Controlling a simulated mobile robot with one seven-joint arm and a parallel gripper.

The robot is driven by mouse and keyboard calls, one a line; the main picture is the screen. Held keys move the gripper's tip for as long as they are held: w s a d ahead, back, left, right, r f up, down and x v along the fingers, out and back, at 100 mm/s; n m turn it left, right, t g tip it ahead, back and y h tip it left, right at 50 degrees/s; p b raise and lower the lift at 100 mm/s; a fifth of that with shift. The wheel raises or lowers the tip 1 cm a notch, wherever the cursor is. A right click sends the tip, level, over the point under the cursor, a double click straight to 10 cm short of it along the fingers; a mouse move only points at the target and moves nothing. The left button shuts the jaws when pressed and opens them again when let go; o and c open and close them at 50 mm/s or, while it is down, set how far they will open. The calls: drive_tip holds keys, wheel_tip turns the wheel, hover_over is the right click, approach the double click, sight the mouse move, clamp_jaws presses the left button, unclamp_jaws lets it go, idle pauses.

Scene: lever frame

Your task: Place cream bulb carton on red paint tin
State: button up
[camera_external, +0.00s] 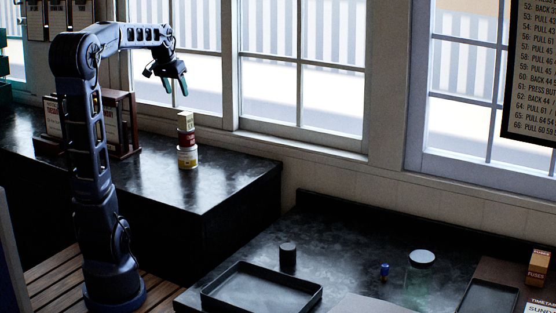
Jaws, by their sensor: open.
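A small cream carton (186,120) sits on top of a stack on the dark counter at the left, below the window. It appears to rest upright on a red tin (187,138). The red tin stands on a wider whitish tin with a yellow band (188,159). My gripper (176,87) is open and empty. It hangs above the stack and a little to its left, apart from the carton, with its fingers pointing down. Small details on the carton are too small to read.
A wooden rack (124,122) stands left of the stack, behind my arm. The lower counter at the right holds a black tray (262,292), a dark cylinder (288,254), a small blue item (384,271) and a glass jar (421,270). The left counter's right part is clear.

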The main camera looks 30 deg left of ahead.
drive_tip(key=s+d+f, duration=0.4)
drive_tip(key=s, duration=0.4)
drive_tip(key=s+d+f, duration=0.4)
drive_tip(key=s, duration=0.5)
drive_tip(key=s+d+f, duration=0.4)
drive_tip(key=s, duration=0.5)
drive_tip(key=shift+s+f, duration=0.2)
drive_tip(key=shift+f, duration=0.05)
